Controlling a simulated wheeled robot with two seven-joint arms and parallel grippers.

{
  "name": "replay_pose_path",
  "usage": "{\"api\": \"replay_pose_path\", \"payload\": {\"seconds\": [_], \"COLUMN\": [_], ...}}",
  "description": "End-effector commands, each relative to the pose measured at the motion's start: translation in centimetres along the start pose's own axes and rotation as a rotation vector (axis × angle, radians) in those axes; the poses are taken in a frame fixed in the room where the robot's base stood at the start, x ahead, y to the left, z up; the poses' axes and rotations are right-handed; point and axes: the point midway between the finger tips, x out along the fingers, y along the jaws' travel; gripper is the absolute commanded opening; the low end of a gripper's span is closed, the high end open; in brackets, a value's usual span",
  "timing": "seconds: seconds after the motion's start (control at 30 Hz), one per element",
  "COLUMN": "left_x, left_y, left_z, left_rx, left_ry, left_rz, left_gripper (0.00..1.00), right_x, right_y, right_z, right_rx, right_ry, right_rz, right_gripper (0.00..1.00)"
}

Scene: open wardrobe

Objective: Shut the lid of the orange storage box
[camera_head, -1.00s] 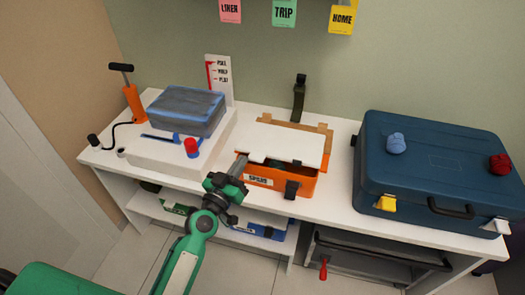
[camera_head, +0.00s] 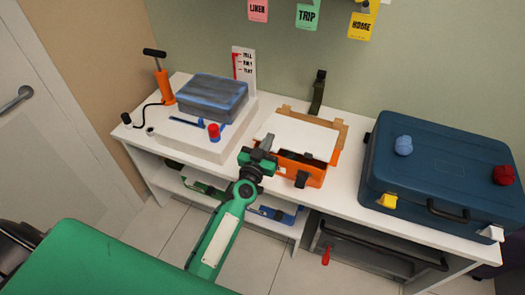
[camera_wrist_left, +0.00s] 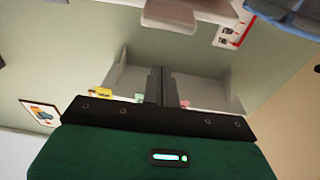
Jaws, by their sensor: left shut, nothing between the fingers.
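The orange storage box (camera_head: 303,172) sits on the white bench top in the head view, with a dark latch (camera_head: 302,180) on its front. Its white-topped lid (camera_head: 298,136) lies over it at a slant; I cannot tell how wide the gap at the front is. My left gripper (camera_head: 267,144) is at the box's front left corner, by the lid's left edge. Its fingers are shut and empty; the wrist view shows them together (camera_wrist_left: 162,86). Whether they touch the lid is unclear. The gripper hides the box's left front. My right gripper is not in view.
A blue suitcase (camera_head: 440,175) stands right of the box. On the left are a white block (camera_head: 185,135) with a grey-blue packed case (camera_head: 205,97), a red-topped item (camera_head: 214,131) and an orange pump (camera_head: 165,87). A dark strap (camera_head: 318,92) stands behind the box.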

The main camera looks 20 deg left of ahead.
Motion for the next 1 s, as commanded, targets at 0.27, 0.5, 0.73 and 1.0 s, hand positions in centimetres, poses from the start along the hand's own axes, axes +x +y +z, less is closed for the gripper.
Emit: {"api": "replay_pose_path", "payload": {"seconds": [0.27, 0.5, 0.73, 1.0], "left_x": [0.4, 0.0, -0.1, -0.2], "left_y": [0.0, 0.0, 0.0, 0.0], "left_z": [2.8, 3.8, 3.8, 4.6], "left_rx": [0.003, 0.000, 0.000, 0.001], "left_ry": [-0.001, -0.001, 0.000, 0.014], "left_rz": [0.001, 0.001, 0.000, 0.000], "left_gripper": [0.00, 0.00, 0.00, 0.00], "right_x": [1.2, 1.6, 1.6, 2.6], "right_y": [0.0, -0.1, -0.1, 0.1], "right_z": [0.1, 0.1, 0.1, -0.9], "right_rx": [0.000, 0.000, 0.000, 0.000], "right_ry": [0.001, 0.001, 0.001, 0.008], "right_rz": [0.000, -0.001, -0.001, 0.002], "right_gripper": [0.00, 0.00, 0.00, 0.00]}}
